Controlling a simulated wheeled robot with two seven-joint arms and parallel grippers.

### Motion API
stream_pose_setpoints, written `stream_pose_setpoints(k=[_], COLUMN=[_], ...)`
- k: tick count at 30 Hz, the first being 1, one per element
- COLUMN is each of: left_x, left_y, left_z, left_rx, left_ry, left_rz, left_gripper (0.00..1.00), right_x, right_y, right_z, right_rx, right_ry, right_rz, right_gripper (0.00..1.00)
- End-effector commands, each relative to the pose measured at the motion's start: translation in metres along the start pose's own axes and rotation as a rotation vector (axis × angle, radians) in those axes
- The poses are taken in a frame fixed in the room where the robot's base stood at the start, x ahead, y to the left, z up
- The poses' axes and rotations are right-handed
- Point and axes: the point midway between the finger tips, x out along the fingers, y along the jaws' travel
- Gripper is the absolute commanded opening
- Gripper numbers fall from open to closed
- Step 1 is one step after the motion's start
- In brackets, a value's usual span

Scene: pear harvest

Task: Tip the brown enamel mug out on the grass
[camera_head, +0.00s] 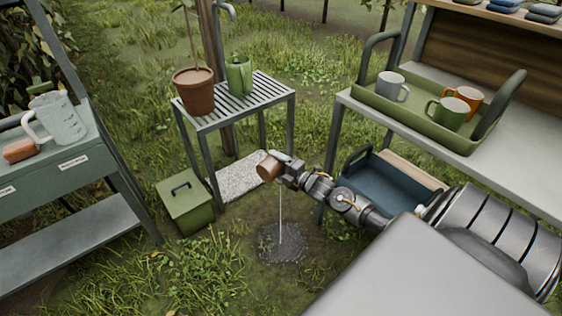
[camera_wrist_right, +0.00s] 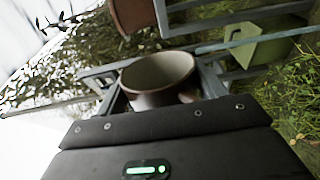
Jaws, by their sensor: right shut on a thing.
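The brown enamel mug (camera_head: 268,166) is held by my right gripper (camera_head: 287,166) above the ground, in front of the slatted stand. It is tilted, and a thin stream of liquid (camera_head: 281,215) falls from it. The stream lands on a dark wet patch (camera_head: 282,243) in the grass. In the right wrist view the mug (camera_wrist_right: 158,80) shows its pale inside and brown outer wall. The gripper (camera_wrist_right: 160,104) is shut on it; the fingertips are partly hidden. My left gripper is not in view.
A slatted stand (camera_head: 245,95) holds a potted plant (camera_head: 194,92) and a green watering can (camera_head: 239,74). A green box (camera_head: 186,205) stands below left. At right, a green tray (camera_head: 425,113) with several mugs sits on a bench (camera_head: 530,150); a blue crate (camera_head: 385,190) is below.

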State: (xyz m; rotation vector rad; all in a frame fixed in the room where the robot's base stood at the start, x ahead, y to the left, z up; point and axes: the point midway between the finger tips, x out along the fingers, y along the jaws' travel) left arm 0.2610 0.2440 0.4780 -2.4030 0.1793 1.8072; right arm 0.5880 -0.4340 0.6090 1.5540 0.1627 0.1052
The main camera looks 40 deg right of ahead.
Motion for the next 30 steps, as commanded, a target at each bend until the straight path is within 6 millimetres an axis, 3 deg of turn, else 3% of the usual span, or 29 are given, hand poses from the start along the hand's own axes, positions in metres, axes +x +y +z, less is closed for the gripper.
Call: stream_pose_setpoints(k=[13, 15, 19, 30], left_x=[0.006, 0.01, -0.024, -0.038], left_y=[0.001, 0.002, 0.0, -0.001], left_z=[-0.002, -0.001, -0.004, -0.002], left_rx=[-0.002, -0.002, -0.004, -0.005], left_ry=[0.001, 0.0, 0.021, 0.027], left_rz=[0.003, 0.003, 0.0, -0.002], left_gripper=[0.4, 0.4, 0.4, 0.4], right_x=[0.0, 0.0, 0.0, 0.0], right_y=[0.002, -0.004, -0.005, -0.008], right_z=[0.003, -0.001, -0.005, -0.019], right_rx=[0.049, -0.006, -0.152, -0.261], right_ry=[0.001, 0.001, -0.007, -0.012], right_rz=[0.001, 0.002, 0.001, 0.0], right_gripper=[0.36, 0.36, 0.36, 0.36])
